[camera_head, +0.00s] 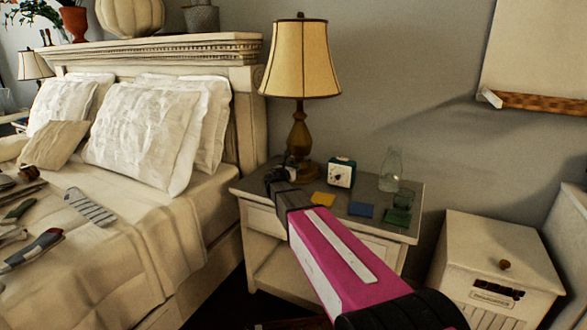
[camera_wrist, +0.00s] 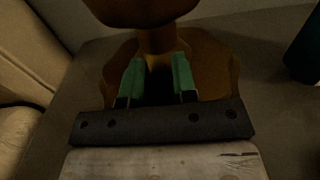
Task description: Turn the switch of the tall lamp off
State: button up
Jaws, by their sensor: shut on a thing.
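The tall lamp (camera_head: 301,65) stands upright on the nightstand, with a cream shade and a brown turned stem. I cannot tell whether it is lit. My gripper (camera_head: 279,173) reaches over the nightstand to the lamp's foot. In the wrist view the lamp's brown stem and base (camera_wrist: 217,72) fill the upper middle. There my gripper (camera_wrist: 158,75) has its two green-padded fingers a little apart, low at the front of the base. A dark part of the lamp lies between them. The switch itself is not clearly seen.
The bed (camera_head: 185,225) is to the left. A white bin (camera_head: 495,250) stands at the right.

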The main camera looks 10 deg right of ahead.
jog(key=shift+s+n+t+y, duration=0.1)
jog(key=shift+n+t+y, duration=0.7)
jog(key=shift+n+y, duration=0.6)
jog(key=shift+n+t+y, duration=0.8)
jog(key=shift+n+y, duration=0.1)
jog(key=shift+y, duration=1.2)
jog(key=o, duration=0.9)
jog(key=v, duration=1)
jog(key=shift+s, duration=0.35)
